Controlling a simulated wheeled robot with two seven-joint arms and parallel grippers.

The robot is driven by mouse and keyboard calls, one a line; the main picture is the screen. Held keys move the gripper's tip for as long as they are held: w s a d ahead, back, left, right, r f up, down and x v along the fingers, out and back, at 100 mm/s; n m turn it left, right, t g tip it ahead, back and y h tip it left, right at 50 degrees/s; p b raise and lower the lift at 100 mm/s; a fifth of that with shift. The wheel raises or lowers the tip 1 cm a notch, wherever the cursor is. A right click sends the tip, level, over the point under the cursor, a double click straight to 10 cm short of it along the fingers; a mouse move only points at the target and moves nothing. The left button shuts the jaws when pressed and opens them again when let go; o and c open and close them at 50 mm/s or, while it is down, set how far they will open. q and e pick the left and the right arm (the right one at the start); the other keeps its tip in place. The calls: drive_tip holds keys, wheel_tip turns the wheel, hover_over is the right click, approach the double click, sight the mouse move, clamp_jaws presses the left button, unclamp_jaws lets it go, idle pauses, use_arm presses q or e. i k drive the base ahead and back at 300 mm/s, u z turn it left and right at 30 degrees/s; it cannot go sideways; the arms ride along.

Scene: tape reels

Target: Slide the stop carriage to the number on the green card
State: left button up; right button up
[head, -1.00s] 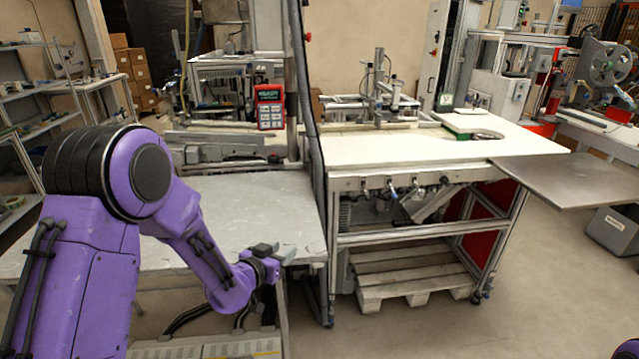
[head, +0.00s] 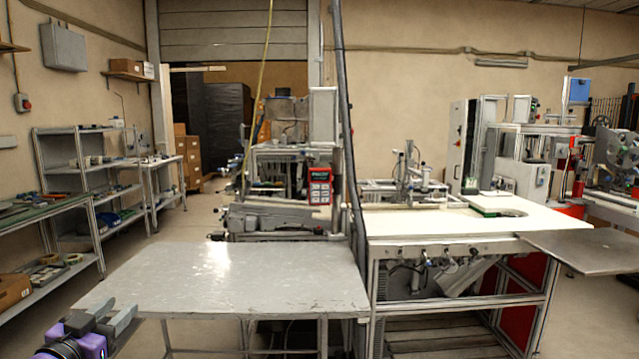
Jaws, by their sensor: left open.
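My left gripper (head: 103,315) is at the bottom left, by the front left corner of the grey metal table (head: 240,278). Its grey fingers are apart, with nothing seen between them. Only the purple wrist end of that arm shows. My right gripper is out of view. I cannot make out a stop carriage or a numbered green card. A small green patch (head: 490,211) lies by the cutout of the white worktable, too small to identify.
The grey table top is bare. A machine (head: 285,222) with a red panel (head: 319,186) stands behind it. The white worktable (head: 430,222) is to the right, with a metal plate (head: 585,252) beyond. Shelves (head: 75,235) line the left, with open floor between.

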sight(399, 193)
drive_tip(key=z, duration=0.6)
drive_tip(key=i, duration=1.4)
drive_tip(key=z, duration=0.7)
drive_tip(key=i, duration=2.25)
drive_tip(key=u, duration=0.35)
